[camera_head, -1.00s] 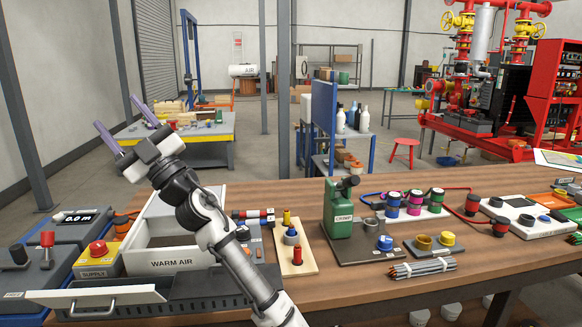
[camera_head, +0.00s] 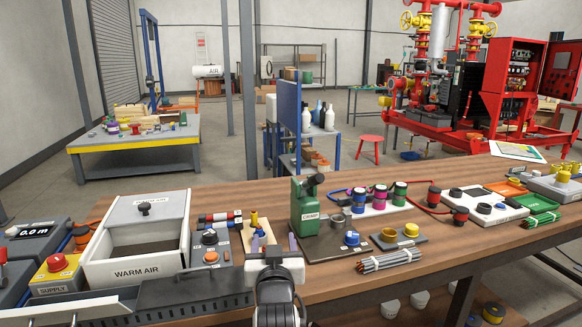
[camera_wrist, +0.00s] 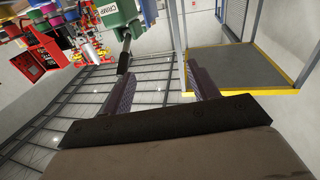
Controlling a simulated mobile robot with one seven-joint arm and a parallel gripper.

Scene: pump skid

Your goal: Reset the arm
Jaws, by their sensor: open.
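My gripper (camera_head: 272,243) is at the lower middle of the head view, low over the front of the wooden bench, with its two purple fingers pointing away from me. The fingers stand apart with nothing between them. They partly hide the small wooden board (camera_head: 259,231) with coloured fittings behind them. In the wrist view my gripper (camera_wrist: 160,85) shows two parted fingers. The green crimp tool (camera_head: 308,205) stands just right of the gripper. Its green body also shows at the top of the wrist view (camera_wrist: 110,14).
The white WARM AIR box (camera_head: 138,271) and the yellow SUPPLY box (camera_head: 56,276) stand left on the bench. A grey tray (camera_head: 195,288) lies in front. A bundle of grey rods (camera_head: 389,259) lies right of the gripper. Bare wood (camera_head: 450,262) shows at the front right.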

